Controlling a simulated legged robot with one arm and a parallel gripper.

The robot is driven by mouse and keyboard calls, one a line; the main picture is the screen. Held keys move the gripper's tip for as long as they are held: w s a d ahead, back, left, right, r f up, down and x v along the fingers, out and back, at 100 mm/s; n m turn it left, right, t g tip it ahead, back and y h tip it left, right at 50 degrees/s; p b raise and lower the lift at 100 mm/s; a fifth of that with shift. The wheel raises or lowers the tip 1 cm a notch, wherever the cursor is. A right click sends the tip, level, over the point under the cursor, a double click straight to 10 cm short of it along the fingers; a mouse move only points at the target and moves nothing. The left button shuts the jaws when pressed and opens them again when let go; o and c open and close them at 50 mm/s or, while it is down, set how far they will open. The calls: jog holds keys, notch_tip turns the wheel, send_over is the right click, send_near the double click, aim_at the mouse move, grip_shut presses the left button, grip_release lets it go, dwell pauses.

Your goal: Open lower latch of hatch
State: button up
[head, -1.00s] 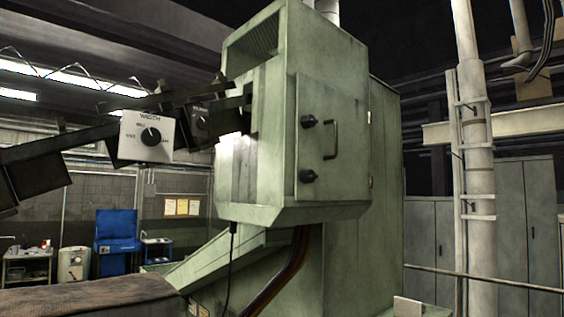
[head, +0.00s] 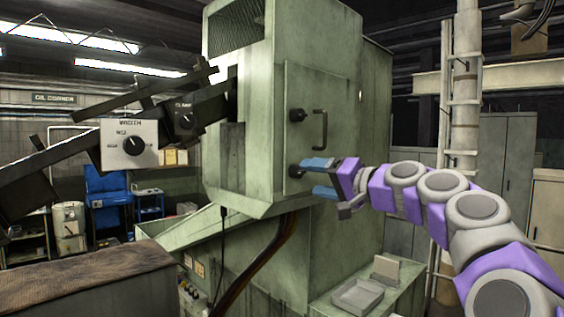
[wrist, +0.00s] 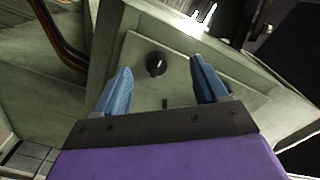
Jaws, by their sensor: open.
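The green hatch door (head: 300,90) on the machine's front is closed. It carries a dark upper latch (head: 297,115), a black bar handle (head: 320,130) and a dark lower latch (head: 296,170). My gripper (head: 316,176) is open and empty, its blue fingers pointing at the lower latch from the right. The near finger partly overlaps that latch's right side in the head view. In the wrist view a round black latch knob (wrist: 156,64) sits between and just beyond the open fingers (wrist: 161,72), apart from both. The upper latch cannot be made out there.
A dark arm with a white width dial box (head: 130,143) and a clamp box (head: 185,118) juts out left of the hatch. A grey tray (head: 358,295) lies on a ledge below my arm. Cables (head: 262,265) hang beneath the hatch housing.

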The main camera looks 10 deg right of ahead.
aim_at(304, 173)
jog(key=shift+n, duration=0.4)
jog(key=w+a, duration=0.1)
jog(key=w, duration=0.1)
jog(key=w+a, duration=0.1)
jog(key=w, duration=0.1)
jog(key=w+p, duration=0.1)
jog(key=w, duration=0.2)
jog(key=shift+a+f, duration=0.1)
jog(key=shift+a, duration=0.3)
jog(key=shift+s+a+n+b, duration=0.15)
jog(key=shift+s+n+b, duration=0.05)
jog(key=shift+n+b, duration=0.55)
jog(key=shift+w+n+b, duration=0.1)
jog(key=shift+n+b, duration=0.15)
jog(key=shift+b, duration=0.15)
jog(key=shift+w+d+n+b, duration=0.25)
jog(key=shift+d+n+b, duration=0.3)
jog(key=shift+d+n, duration=0.2)
jog(key=shift+d+n+b, duration=0.35)
jog(key=shift+n, duration=0.3)
jog(key=shift+s+r+n, duration=0.2)
jog(key=shift+r+n, duration=0.1)
jog(key=shift+w+a+n, duration=0.1)
jog(key=shift+a+n, duration=0.7)
jog(key=shift+n, duration=0.4)
jog(key=shift+d+n, duration=0.1)
jog(key=shift+n, duration=0.5)
jog(key=shift+d+n, duration=0.5)
